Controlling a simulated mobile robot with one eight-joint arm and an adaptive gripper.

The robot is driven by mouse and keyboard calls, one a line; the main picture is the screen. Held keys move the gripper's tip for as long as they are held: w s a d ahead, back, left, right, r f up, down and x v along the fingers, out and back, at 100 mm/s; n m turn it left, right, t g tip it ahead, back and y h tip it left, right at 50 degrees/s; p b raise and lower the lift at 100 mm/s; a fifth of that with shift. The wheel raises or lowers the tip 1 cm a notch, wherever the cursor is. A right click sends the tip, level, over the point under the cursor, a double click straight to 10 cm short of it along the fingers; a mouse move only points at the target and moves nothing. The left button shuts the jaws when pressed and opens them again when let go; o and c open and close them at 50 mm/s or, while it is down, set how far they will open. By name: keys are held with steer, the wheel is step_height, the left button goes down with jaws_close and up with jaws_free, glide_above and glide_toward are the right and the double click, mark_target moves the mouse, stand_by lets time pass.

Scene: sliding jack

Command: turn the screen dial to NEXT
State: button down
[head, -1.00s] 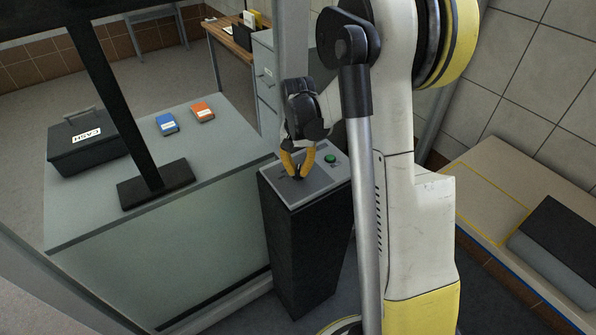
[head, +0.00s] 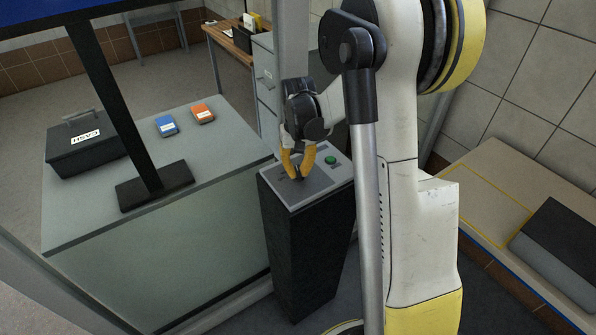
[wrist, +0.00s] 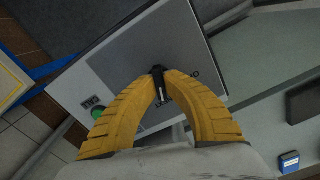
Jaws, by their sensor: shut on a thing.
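The screen dial (wrist: 159,85) is a small black knob with a pale pointer line, on the grey top plate of a dark pedestal (head: 308,245). My gripper (head: 296,175) points down at it, and its yellow fingers also show in the wrist view (wrist: 160,80), with their tips closed on the dial's two sides. Lettering beside the dial is partly covered by the fingers and cannot be read in full. The screen (head: 40,12) stands on a black post on the counter; only its lower edge is in view, and it is blue.
A green button (head: 330,159) sits on the same plate, right of the dial. The counter (head: 215,150) at left holds a black cash box (head: 85,143), a blue box (head: 166,125) and an orange box (head: 203,114). A bench (head: 490,190) is at right.

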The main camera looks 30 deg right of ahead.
mark_target(298, 171)
steer(key=c, duration=1.5)
jaws_free()
step_height(298, 171, up, 12)
steer(key=s+a+f+n+t+b, duration=0.1)
steer(key=s+a+t+b, duration=0.1)
steer(key=s+a, duration=0.3)
steer(key=s+a+f+n+t+b, duration=0.1)
steer(key=s+a+f+t+b, duration=0.1)
steer(key=s+a, duration=0.3)
steer(key=s+a+f+n+t+b, duration=0.1)
steer(key=s+a+t+b, duration=0.2)
steer(key=s, duration=0.5)
steer(key=shift+a+f+n+b, duration=0.2)
steer(key=shift+a+b, duration=0.1)
steer(key=shift+a, duration=0.35)
steer(key=shift+a+f+n+b, duration=0.15)
steer(key=shift+a+b, duration=0.1)
steer(key=shift+a, duration=0.35)
